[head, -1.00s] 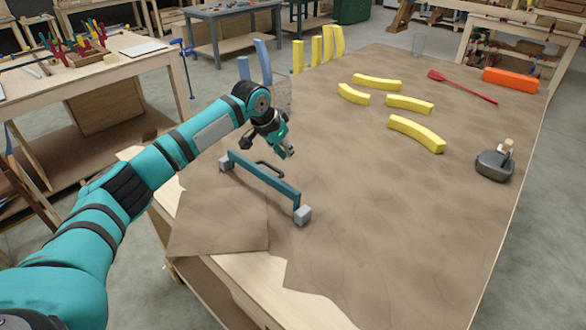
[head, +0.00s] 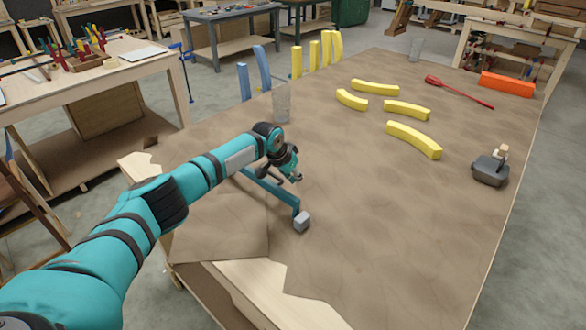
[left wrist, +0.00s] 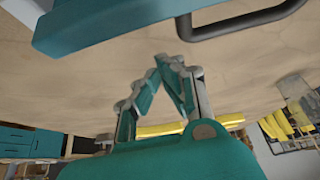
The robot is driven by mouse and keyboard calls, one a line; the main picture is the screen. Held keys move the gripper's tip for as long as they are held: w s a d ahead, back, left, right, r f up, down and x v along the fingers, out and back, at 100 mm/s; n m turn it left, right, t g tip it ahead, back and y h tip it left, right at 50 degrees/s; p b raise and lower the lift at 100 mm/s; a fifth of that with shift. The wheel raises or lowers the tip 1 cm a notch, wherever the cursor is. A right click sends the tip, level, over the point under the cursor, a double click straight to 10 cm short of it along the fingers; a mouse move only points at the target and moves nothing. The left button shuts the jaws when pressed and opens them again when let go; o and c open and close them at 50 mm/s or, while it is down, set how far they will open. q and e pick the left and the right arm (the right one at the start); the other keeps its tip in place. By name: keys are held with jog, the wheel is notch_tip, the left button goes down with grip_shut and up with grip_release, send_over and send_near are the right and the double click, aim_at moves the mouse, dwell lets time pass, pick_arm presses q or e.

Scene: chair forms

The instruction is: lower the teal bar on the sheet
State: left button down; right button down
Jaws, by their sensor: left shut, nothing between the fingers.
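The teal bar (head: 284,200) lies low across the brown sheet (head: 360,220). A grey block (head: 302,222) at its near end is on the sheet; its far end and most of its dark handle are hidden behind my arm in the head view. My left gripper (head: 294,177) is shut and empty, just above and to the right of the bar. In the left wrist view, the bar (left wrist: 130,22) and its dark handle (left wrist: 245,25) run along the top edge, apart from my closed fingertips (left wrist: 166,62). My right gripper is not in view.
Several yellow curved pieces (head: 413,139) lie farther back. A red tool (head: 462,92), an orange block (head: 507,84) and a dark grey tool (head: 491,170) are at the right. A clear glass (head: 281,103) stands beyond my arm. The sheet's middle is clear.

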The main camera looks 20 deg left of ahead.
pick_arm(q)
jog(key=s, duration=0.1)
jog(key=s+a+p, duration=0.1)
jog(key=s+r+p, duration=0.1)
jog(key=shift+s+a, duration=0.2)
jog(key=shift+f, duration=0.1)
